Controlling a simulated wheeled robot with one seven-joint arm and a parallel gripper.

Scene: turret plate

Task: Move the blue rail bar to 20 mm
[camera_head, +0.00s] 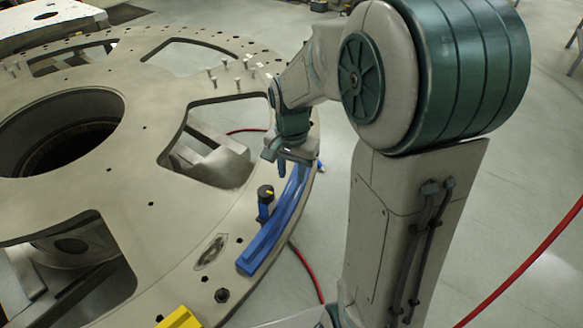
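The blue rail bar (264,243) lies along the outer edge of the grey turret plate (135,200), right of the plate's middle. Its near end is clear to see. Its far end runs up under my gripper (276,158). My gripper points down over that far end. Whether the fingers touch the bar, and whether they are open or shut, is too small and hidden to tell. No readable 20 mm mark shows.
A blue item with a black round top (265,200) stands just left of the bar. Several bolts (228,80) stand up on the plate's far part. A yellow block (179,318) sits at the bottom edge. Red cables (305,270) run on the floor. The plate has large openings.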

